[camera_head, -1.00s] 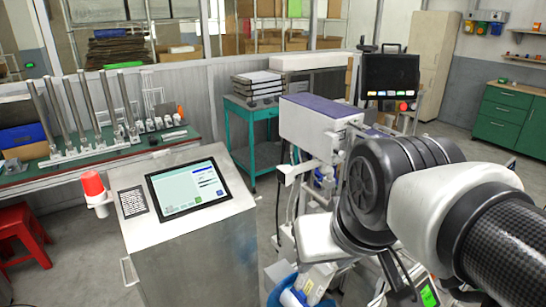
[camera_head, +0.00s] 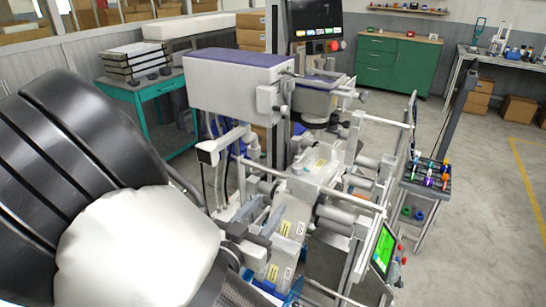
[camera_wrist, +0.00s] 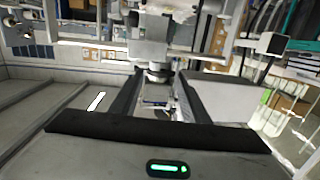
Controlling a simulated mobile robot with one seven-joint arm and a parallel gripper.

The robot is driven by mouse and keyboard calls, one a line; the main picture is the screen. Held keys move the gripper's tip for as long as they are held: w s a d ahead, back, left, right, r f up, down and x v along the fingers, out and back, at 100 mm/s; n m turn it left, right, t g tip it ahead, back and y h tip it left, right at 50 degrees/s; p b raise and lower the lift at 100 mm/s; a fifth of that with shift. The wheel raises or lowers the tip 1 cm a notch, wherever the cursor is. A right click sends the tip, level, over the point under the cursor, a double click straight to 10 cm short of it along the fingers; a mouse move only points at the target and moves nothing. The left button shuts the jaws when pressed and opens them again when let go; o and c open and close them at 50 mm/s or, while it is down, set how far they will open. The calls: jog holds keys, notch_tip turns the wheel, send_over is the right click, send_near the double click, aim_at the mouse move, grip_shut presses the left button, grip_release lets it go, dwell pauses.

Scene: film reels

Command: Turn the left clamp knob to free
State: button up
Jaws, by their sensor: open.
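A white and grey machine (camera_head: 235,85) with a purple top stands in the middle of the head view, with several rods, rollers and round fittings below it. I cannot tell which fitting is the left clamp knob; none is clearly readable as it. My gripper shows in the wrist view (camera_wrist: 158,85), with two dark fingers spread apart and nothing seen between them. Grey machine parts lie beyond the fingertips. In the head view my arm fills the lower left and hides part of the machine's near left side.
A small green-lit screen (camera_head: 384,248) stands at the machine's front right. A dark monitor (camera_head: 316,15) is behind it. A rack of coloured items (camera_head: 428,178) stands to the right. A teal table (camera_head: 150,95) is at the back left. Open floor (camera_head: 480,230) lies at the right.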

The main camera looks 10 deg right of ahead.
aim_at(295, 172)
jog(key=shift+h, duration=0.4)
jog(key=x, duration=0.5)
jog(key=b+x, duration=0.1)
jog(key=x, duration=0.5)
jog(key=r+x, duration=0.1)
jog(key=x, duration=0.5)
jog(key=shift+s+d, duration=0.2)
jog(key=shift+d, duration=0.05)
jog(key=shift+r, duration=0.1)
jog(key=c, duration=1.1)
jog(key=shift+o, duration=0.2)
